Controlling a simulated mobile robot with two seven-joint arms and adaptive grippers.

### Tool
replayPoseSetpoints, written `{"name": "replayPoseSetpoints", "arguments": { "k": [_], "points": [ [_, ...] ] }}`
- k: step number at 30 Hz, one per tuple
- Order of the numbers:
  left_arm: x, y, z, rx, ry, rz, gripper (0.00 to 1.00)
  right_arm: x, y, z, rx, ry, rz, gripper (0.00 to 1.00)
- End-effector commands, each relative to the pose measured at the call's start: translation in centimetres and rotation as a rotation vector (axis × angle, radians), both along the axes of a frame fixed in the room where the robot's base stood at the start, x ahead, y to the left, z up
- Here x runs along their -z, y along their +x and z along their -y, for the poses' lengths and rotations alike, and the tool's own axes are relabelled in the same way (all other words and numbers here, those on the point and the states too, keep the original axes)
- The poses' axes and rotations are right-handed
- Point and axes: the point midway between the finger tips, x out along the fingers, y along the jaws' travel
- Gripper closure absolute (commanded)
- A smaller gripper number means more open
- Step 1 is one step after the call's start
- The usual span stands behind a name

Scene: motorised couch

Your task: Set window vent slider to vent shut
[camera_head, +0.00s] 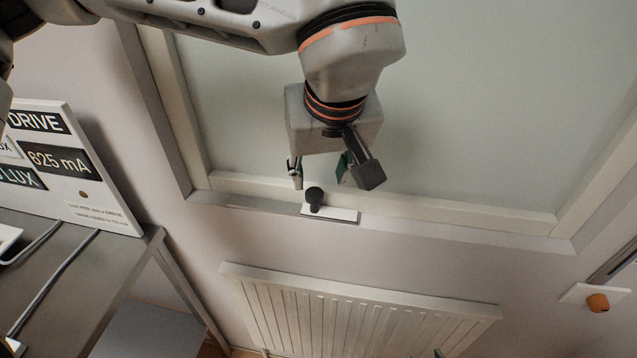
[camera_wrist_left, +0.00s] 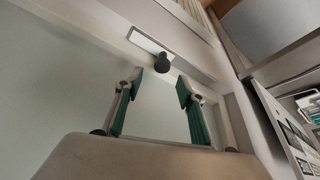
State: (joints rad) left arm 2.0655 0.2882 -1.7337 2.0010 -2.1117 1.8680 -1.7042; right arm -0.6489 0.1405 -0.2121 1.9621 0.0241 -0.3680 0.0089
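The window vent slider is a black knob (camera_head: 314,197) on a white plate (camera_head: 343,214) in a grey track (camera_head: 262,206) along the window's bottom frame. The plate is at the right end of the track in the head view. In the left wrist view the knob (camera_wrist_left: 163,63) and white plate (camera_wrist_left: 147,42) show just beyond the fingertips. My left gripper (camera_head: 322,174) is open, its green-padded fingers (camera_wrist_left: 160,88) apart with nothing between them. It is a short way above the knob, and no contact shows.
A white radiator (camera_head: 350,310) is on the wall below the window. A display board (camera_head: 70,165) stands on a grey table (camera_head: 75,270) with cables at the left. An orange knob (camera_head: 598,303) on a white plate is at the right wall.

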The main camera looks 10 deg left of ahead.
Motion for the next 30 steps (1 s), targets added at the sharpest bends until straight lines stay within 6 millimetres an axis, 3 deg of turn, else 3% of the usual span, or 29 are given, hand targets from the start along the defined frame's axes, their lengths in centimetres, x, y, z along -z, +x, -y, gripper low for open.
{"name": "replayPoseSetpoints", "arguments": {
  "k": [6,12,26,30],
  "points": [
    [-3.6,-1.3,0.6,0.0,-0.001,0.004,0.61,0.0,0.0,0.0,0.001,0.001,0.0,0.6],
    [-4.9,-1.9,0.8,0.001,0.0,0.001,0.61,0.0,0.0,0.0,0.001,0.001,0.0,0.6],
    [-4.9,-2.0,0.8,0.001,-0.001,-0.002,0.61,0.0,0.0,-0.1,0.001,0.002,0.001,0.6],
    [-3.4,-2.8,1.9,0.007,-0.04,-0.052,0.61,-0.1,0.0,-0.1,0.0,0.003,0.001,0.6]
  ]
}}
